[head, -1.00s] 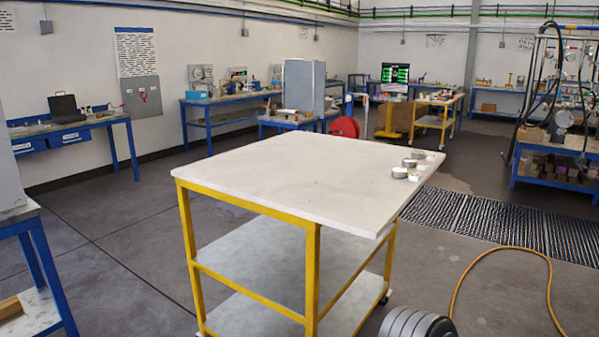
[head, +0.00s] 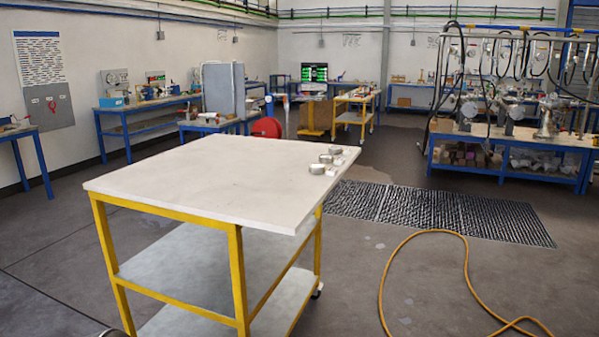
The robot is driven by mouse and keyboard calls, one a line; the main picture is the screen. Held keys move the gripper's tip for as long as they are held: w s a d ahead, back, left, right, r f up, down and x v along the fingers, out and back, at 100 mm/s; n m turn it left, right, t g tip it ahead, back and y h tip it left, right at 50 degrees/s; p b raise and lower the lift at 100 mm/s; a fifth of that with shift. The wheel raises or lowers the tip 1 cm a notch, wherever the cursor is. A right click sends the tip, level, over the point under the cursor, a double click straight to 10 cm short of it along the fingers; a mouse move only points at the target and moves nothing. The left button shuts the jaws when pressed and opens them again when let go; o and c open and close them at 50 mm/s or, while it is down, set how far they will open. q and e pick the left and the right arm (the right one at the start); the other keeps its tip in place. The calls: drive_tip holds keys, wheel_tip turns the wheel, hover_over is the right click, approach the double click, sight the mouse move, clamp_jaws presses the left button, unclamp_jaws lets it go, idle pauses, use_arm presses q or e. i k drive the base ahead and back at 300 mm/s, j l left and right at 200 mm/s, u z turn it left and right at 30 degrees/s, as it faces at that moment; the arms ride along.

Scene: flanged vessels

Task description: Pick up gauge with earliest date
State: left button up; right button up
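Several small round silver gauges sit in a cluster near the far right corner of a white-topped cart (head: 200,185) with a yellow frame. One gauge (head: 317,169) is nearest me, another gauge (head: 326,158) lies behind it, and a third gauge (head: 335,150) is farthest back. Small pale tags or cards (head: 338,162) lie beside them. Any dates are too small to read from here. Neither of my grippers shows in the head view.
A yellow hose (head: 466,262) loops over the floor on the right. A black floor grating (head: 430,212) lies behind the cart's right side. A blue bench (head: 510,150) with fittings stands at the back right. Open floor lies right of the cart.

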sight(313, 168)
drive_tip(key=i+l+u, duration=0.1)
drive_tip(key=u, duration=0.35)
drive_tip(key=i+l+u, duration=0.2)
drive_tip(key=u, duration=0.25)
drive_tip(key=i+l, duration=0.2)
drive_tip(key=i+l+u, duration=0.15)
drive_tip(key=l, duration=0.25)
drive_tip(key=i+l, duration=0.15)
drive_tip(key=l, duration=0.2)
drive_tip(key=i+l+u, duration=0.15)
drive_tip(key=i+l, duration=0.2)
drive_tip(key=l, duration=0.3)
drive_tip(key=u, duration=0.05)
